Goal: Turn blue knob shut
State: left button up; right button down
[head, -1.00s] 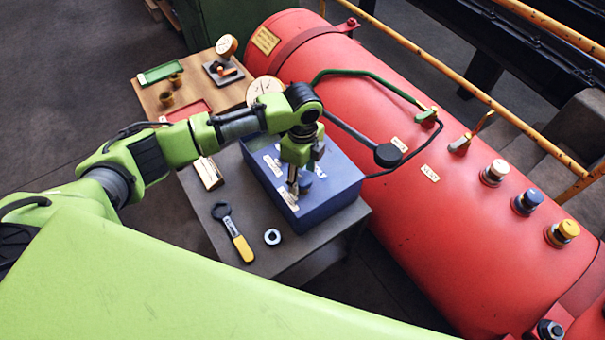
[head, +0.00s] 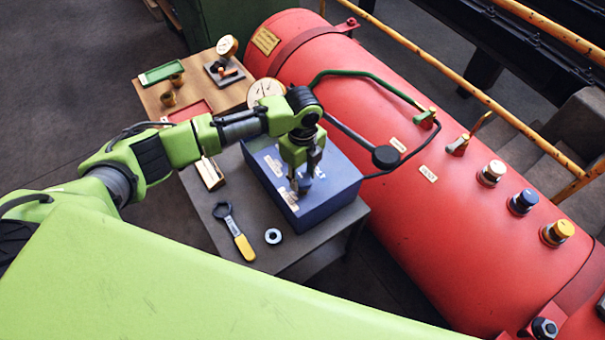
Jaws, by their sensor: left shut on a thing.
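My left gripper (head: 304,181) points down over the top of the blue box (head: 335,181) on the grey table. Its fingers are shut on a small blue knob on the box top, which the fingers mostly hide. How far the knob is turned cannot be seen. Another blue-topped knob (head: 524,201) stands on the red boiler (head: 400,95) at the right, between a white-topped one and a yellow-topped one, with no gripper near it. My right gripper is not in view.
A wrench with a yellow handle (head: 243,246) and a ring (head: 273,236) lie on the grey table (head: 222,194) in front of the box. A yellow rail (head: 470,90) runs behind the boiler.

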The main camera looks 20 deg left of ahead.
aim_at(303, 178)
pick_arm(q)
jog(key=o, duration=1.1)
jog(key=shift+r, duration=0.15)
notch_tip(303, 178, up, 12)
jog(key=shift+f, duration=0.15)
